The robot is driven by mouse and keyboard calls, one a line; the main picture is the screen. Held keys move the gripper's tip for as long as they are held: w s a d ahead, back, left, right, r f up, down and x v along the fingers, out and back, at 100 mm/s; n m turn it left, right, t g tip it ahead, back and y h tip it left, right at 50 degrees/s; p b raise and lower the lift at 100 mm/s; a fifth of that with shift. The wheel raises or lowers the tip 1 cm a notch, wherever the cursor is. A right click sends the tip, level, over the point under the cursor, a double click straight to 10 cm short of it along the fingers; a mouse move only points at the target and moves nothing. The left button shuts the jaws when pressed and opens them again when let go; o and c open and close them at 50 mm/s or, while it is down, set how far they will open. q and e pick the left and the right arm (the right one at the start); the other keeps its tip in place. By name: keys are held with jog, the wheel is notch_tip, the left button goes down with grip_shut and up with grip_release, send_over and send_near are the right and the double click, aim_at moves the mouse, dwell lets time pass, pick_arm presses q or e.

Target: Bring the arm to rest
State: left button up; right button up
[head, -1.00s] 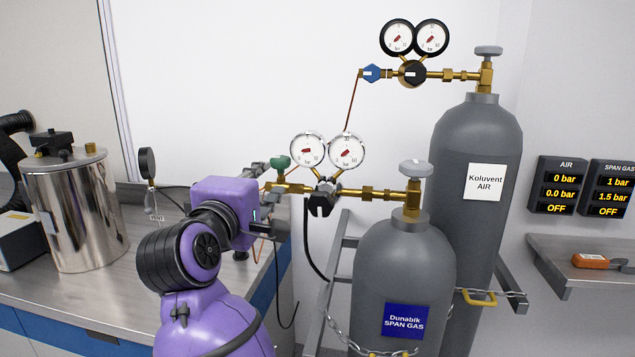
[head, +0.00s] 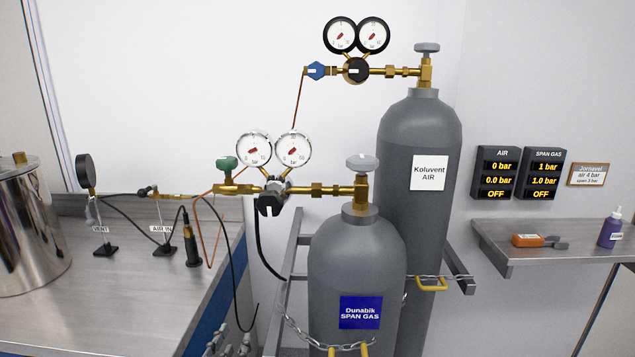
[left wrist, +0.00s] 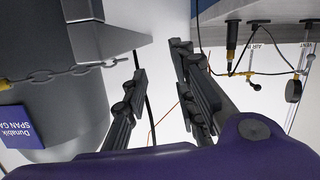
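My left gripper (left wrist: 158,65) shows in the left wrist view with its two dark fingers apart and nothing between them. The wrist view is turned over, with the span gas label upside down. The fingers appear clear of both. My left arm and gripper do not show in the head view now. My right gripper is in neither view.
The span gas cylinder (head: 357,260) and the air cylinder (head: 420,130) stand chained in a rack. The span gas regulator (head: 273,195) reaches left toward the bench (head: 110,290). A shelf (head: 520,250) is at the right. Hoses hang by the bench's right edge.

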pick_arm(q)
jog(key=s+a+f+m+g, duration=0.1)
jog(key=s+f+g, duration=0.5)
jog(key=s+f, duration=2)
jog(key=s, duration=0.4)
jog(key=shift+a+f+m+g, duration=0.2)
jog(key=shift+f+m+g, duration=0.1)
jog(key=shift+f, duration=0.05)
